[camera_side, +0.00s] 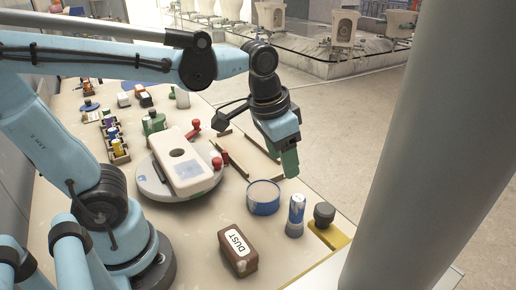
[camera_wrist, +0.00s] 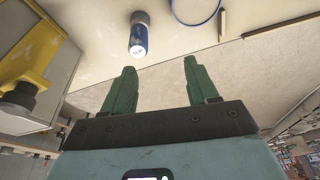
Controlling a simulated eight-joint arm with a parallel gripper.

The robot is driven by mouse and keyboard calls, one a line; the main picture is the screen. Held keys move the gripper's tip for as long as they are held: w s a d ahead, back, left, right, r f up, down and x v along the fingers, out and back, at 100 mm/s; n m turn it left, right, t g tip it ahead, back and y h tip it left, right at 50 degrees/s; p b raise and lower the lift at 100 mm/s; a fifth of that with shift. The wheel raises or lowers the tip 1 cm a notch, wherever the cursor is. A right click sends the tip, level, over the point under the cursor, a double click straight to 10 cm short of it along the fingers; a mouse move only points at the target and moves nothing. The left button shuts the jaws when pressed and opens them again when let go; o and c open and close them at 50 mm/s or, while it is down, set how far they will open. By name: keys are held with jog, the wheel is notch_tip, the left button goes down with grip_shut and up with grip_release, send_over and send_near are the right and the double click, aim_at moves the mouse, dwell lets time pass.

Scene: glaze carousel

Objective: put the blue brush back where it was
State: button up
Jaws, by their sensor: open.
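I cannot make out a blue brush for certain in either view. A thin dark stick (camera_side: 159,169) lies on the grey round turntable (camera_side: 150,190), beside a pale block with a round opening (camera_side: 186,165); its colour is too dark to tell. My gripper (camera_side: 290,167) is over the right part of the table, above and behind a blue round tin (camera_side: 263,198). Its green fingers stand apart and empty in the wrist view (camera_wrist: 160,68). A blue and white can (camera_side: 296,214) stands right of the tin; it also shows in the wrist view (camera_wrist: 138,40).
A yellow piece with a dark knob (camera_side: 327,228) stands at the right edge. Wooden strips (camera_side: 245,158) lie behind the tin. Red-knobbed pieces (camera_side: 217,162) are beside the turntable. Small coloured jars (camera_side: 113,135) stand at left.

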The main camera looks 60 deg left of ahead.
jog(key=a+t, duration=0.1)
jog(key=s+a+f+n+t, duration=0.1)
jog(key=a, duration=0.1)
jog(key=s+a+f+n+t, duration=0.1)
jog(key=t, duration=0.1)
jog(key=shift+s+a+f, duration=0.2)
jog(key=shift+a+f, duration=0.05)
jog(key=shift+a, duration=0.05)
